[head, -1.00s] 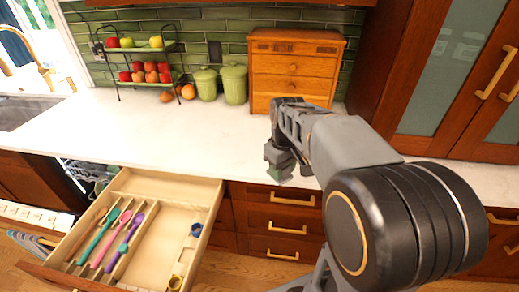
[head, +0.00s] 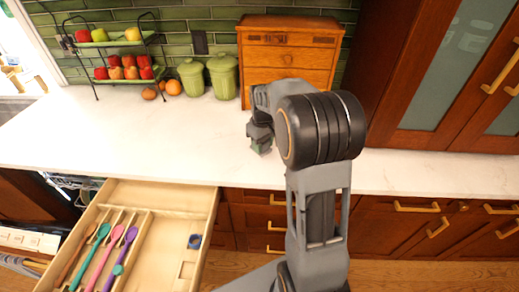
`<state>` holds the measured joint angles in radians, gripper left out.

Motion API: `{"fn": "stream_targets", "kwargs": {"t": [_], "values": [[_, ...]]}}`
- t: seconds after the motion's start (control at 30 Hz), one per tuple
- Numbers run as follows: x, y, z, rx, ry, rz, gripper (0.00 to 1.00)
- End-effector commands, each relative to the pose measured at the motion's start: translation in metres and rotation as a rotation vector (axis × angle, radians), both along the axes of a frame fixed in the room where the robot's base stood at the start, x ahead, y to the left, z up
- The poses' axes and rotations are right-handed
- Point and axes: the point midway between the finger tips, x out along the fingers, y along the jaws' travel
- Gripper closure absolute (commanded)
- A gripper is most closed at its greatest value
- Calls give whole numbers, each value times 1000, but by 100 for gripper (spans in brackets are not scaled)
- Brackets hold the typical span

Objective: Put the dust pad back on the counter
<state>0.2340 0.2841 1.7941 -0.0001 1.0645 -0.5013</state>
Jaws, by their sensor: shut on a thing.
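My gripper (head: 259,139) is over the white counter (head: 130,130), in front of the wooden drawer box. It points down and is shut on a small grey-green piece, which looks like the dust pad (head: 262,150). Most of the pad is hidden by the fingers. The pad is at or just above the counter top; I cannot tell whether it touches.
An open drawer (head: 170,197) with colourful utensils juts out at the lower left. Green canisters (head: 222,76), a fruit rack (head: 110,52) and a wooden drawer box (head: 285,50) stand at the back. The counter's left middle is clear.

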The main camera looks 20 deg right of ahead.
Motion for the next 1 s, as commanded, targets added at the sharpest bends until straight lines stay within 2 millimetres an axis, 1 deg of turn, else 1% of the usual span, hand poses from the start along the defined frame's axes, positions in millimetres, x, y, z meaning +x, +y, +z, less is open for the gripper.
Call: {"fn": "stream_targets", "kwargs": {"t": [0.03,0.1,0.2,0.3,0.57,0.7,0.8,1.0], "values": [[6,-2,-9,1,4,0,82],[15,-4,-18,0,2,1,82],[23,-5,-29,1,1,2,82],[28,-6,-35,0,-1,3,82],[36,-8,-45,0,0,4,82],[35,-8,-63,0,2,4,82],[36,-8,-73,0,0,4,82],[36,-7,-75,-1,-1,4,82]]}}
